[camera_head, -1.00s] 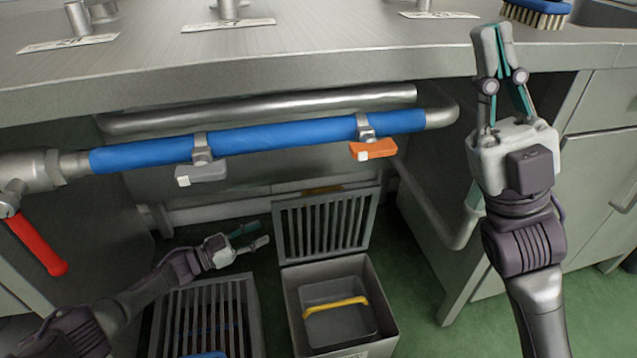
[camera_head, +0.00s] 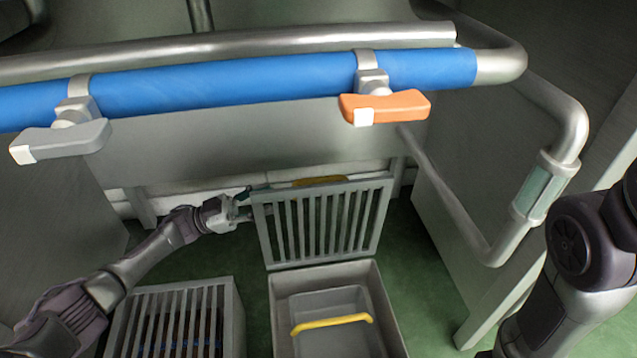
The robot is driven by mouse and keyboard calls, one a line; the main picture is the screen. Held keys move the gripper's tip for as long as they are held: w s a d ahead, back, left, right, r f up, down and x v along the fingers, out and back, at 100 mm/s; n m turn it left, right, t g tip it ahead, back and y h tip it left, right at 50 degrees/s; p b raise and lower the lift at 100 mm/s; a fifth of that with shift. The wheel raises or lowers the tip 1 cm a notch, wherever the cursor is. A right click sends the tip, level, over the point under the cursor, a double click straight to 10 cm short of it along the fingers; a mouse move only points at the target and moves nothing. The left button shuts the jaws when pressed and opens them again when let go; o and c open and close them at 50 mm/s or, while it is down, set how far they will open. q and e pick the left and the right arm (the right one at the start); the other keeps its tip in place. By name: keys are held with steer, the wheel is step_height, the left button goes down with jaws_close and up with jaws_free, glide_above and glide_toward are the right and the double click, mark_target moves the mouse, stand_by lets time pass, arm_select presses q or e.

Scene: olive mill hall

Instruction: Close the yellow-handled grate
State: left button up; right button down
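The open grate (camera_head: 322,224) stands upright, hinged at the back edge of a floor box (camera_head: 381,313). Its yellow handle (camera_head: 320,181) shows at the top edge, partly behind the bars. My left gripper (camera_head: 246,201) is low at the grate's upper left corner, its fingers partly hidden behind the grate. I cannot tell whether it touches the grate or how far its fingers are apart. My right arm comes in at the right edge, and its gripper is out of the picture.
Inside the box sits a grey bucket (camera_head: 333,341) with a yellow bar. A second, closed grate (camera_head: 172,322) lies to the left. Above runs a blue pipe (camera_head: 225,86) with a grey valve lever (camera_head: 60,141) and an orange one (camera_head: 385,107). A bent pipe (camera_head: 562,115) is at right.

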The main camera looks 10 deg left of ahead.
mark_target(319, 178)
arm_select(q)
steer(key=b+x, duration=0.4)
steer(key=x, duration=0.9)
steer(key=shift+d, duration=0.1)
jaws_close()
